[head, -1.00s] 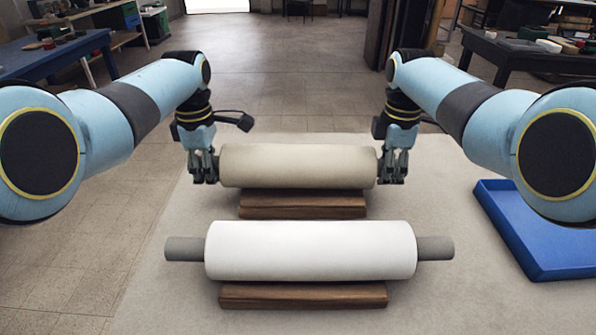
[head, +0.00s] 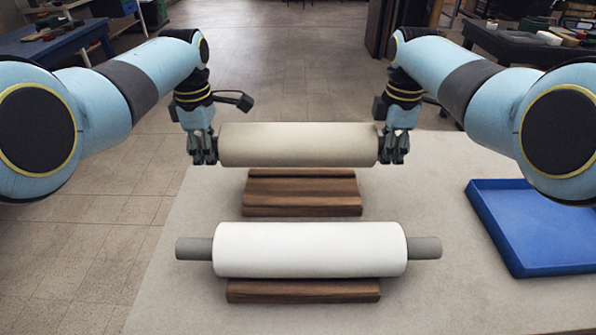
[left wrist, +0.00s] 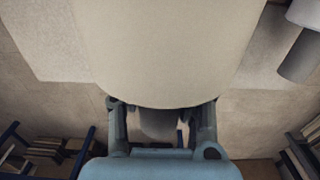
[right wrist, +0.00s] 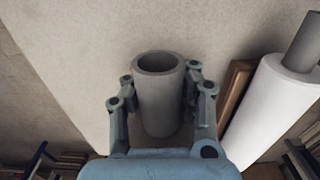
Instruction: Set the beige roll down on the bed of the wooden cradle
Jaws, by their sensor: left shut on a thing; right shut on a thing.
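The beige roll (head: 298,145) hangs level between my two grippers, in the air above and behind the rear wooden cradle (head: 302,193) in the head view. A gap shows between the roll and the cradle, whose bed is bare. My left gripper (head: 203,152) is shut at the roll's left end; in the left wrist view the beige roll (left wrist: 165,50) hides most of the grip. My right gripper (head: 394,152) is shut on the roll's right end; the right wrist view shows a grey hollow core end (right wrist: 158,95) between its fingers.
A white roll (head: 310,248) with grey core ends lies in front on another wooden cradle (head: 303,290). A blue tray (head: 500,262) stands at the right on the pale table (head: 420,180). The tray looks empty. Open table surface lies on both sides of the rear cradle.

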